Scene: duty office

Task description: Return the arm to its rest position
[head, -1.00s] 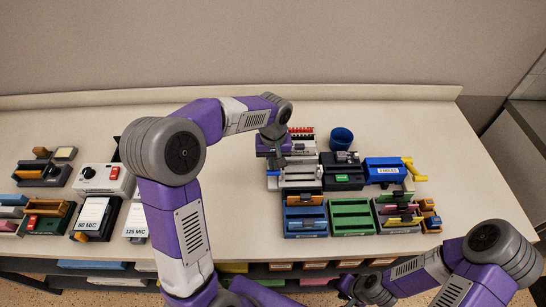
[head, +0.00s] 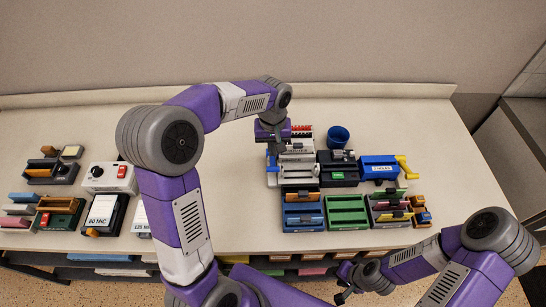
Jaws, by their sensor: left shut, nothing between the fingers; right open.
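My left arm reaches over the counter from the lower left. Its gripper (head: 279,150) points down above the back left of the desk-tool group, beside the grey-and-white device (head: 298,174). Its fingers are small and partly lost against the dark devices; they look shut, with nothing seen in them. My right arm is folded low at the right. Its gripper (head: 343,295) is in front of the counter's front edge, below the counter top in the picture, and looks open and empty.
A blue cup (head: 338,137), a black device (head: 338,172), a blue hole punch (head: 378,169) with a yellow handle, and blue (head: 304,216) and green trays (head: 347,211) stand near the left gripper. The back right counter is clear.

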